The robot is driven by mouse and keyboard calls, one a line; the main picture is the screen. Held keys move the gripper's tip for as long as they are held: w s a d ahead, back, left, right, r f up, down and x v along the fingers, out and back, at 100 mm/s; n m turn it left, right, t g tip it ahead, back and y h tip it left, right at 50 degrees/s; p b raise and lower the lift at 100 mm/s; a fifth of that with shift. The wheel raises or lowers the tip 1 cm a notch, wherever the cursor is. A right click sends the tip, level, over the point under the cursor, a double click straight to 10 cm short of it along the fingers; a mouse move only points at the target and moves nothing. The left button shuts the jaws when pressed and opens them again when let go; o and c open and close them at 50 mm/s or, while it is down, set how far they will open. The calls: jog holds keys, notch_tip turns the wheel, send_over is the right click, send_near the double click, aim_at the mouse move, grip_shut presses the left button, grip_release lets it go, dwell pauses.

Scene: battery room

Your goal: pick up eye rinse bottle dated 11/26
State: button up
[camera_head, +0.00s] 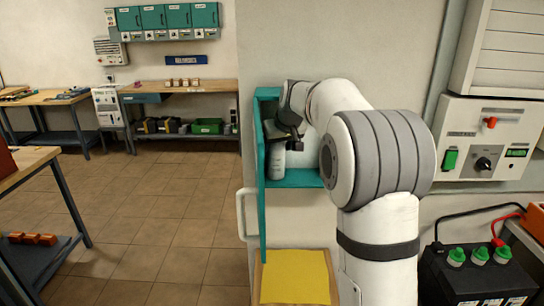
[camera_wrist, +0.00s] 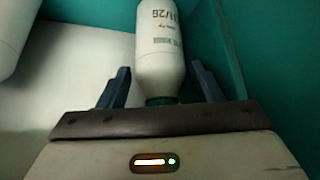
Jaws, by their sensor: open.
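The eye rinse bottle dated 11/26 (camera_wrist: 161,50) is white with a dark green cap and shows in the wrist view, its printed date upside down there. My gripper (camera_wrist: 160,84) is open, with one blue-grey finger on each side of the bottle's cap end. I cannot tell whether the fingers touch it. In the head view my gripper (camera_head: 283,139) is inside the teal wall cabinet (camera_head: 261,200), above a white bottle (camera_head: 277,162). My arm hides much of the cabinet's inside.
A second white bottle (camera_wrist: 14,35) stands at the left in the wrist view. A teal wall (camera_wrist: 250,50) is close on the right. In the head view, a yellow-topped surface (camera_head: 295,277) is below the cabinet, and a black battery (camera_head: 480,283) with green caps stands at the lower right.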

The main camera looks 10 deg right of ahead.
jog(key=shift+f, duration=0.1)
jog(key=c, duration=0.9)
jog(key=shift+w, duration=0.1)
